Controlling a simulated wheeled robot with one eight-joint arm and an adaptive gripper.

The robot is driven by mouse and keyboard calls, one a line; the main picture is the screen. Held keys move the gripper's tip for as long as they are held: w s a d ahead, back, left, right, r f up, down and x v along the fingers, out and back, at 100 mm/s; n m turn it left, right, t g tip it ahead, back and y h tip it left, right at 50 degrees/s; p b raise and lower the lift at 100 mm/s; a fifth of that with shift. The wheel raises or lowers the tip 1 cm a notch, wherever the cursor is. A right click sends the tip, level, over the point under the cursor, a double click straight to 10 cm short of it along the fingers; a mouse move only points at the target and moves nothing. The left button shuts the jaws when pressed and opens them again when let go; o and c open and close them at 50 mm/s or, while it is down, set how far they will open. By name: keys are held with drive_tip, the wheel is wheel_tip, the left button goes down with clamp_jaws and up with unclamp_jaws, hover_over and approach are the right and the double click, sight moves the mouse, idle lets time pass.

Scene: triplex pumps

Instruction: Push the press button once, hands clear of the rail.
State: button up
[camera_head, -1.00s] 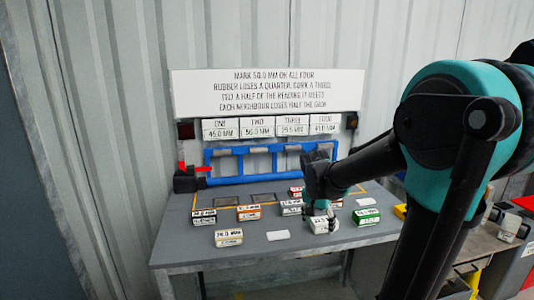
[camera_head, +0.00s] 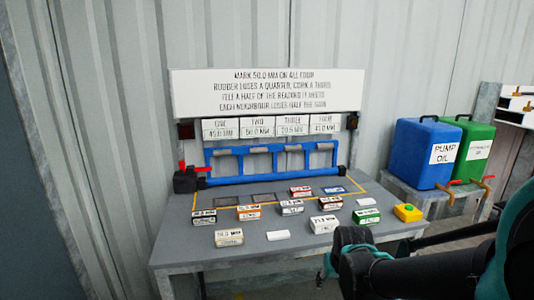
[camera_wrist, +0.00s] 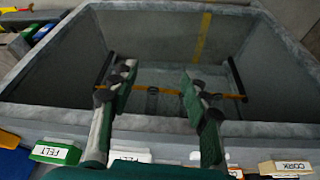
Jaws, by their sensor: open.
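The press button looks to be the green cap on a small yellow box (camera_head: 408,213) at the table's right end in the head view. The blue rail (camera_head: 240,180) runs along the back of the table, with blue uprights above it. My gripper (camera_head: 354,245) is low in the head view, in front of the table's near edge, left of and below the yellow box. It is apart from the rail. In the wrist view my gripper (camera_wrist: 160,92) has its two fingers spread with nothing between them. I cannot make out the button in the wrist view.
Several labelled blocks stand on the grey table (camera_head: 185,247), including a white one (camera_head: 325,224) and a green-topped one (camera_head: 367,216). A blue pump oil can (camera_head: 425,155) and a green can (camera_head: 472,150) stand right. A grey-walled box (camera_wrist: 160,30) fills much of the wrist view.

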clamp_jaws()
idle(1.3)
